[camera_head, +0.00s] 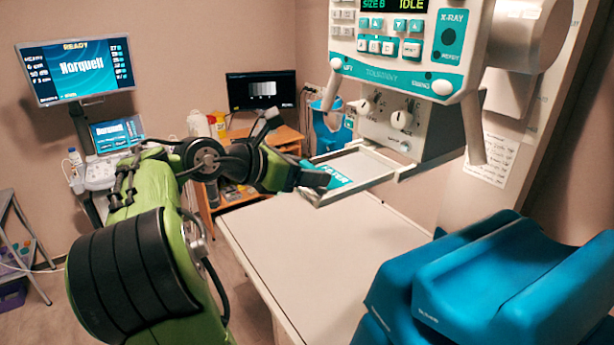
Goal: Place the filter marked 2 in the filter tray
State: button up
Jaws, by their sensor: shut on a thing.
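The filter tray (372,166) is a pale, shallow, open frame under the x-ray head. My gripper (314,180) is at the tray's left end, with its fingers small and dark in the picture. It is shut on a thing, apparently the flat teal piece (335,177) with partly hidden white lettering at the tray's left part. I take this piece for the filter, but no number 2 can be read on it. I cannot tell whether it rests on the tray or is just above it. My wrist hides its left side.
The x-ray head (400,65) with knobs and buttons hangs close above the tray. A bare pale table (310,245) lies below. Blue padded supports (490,290) stand at the lower right. A wooden desk (285,137) with a monitor (262,91) is behind my arm.

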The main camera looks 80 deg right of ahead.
jog(key=o, duration=1.1)
jog(key=shift+r, duration=0.1)
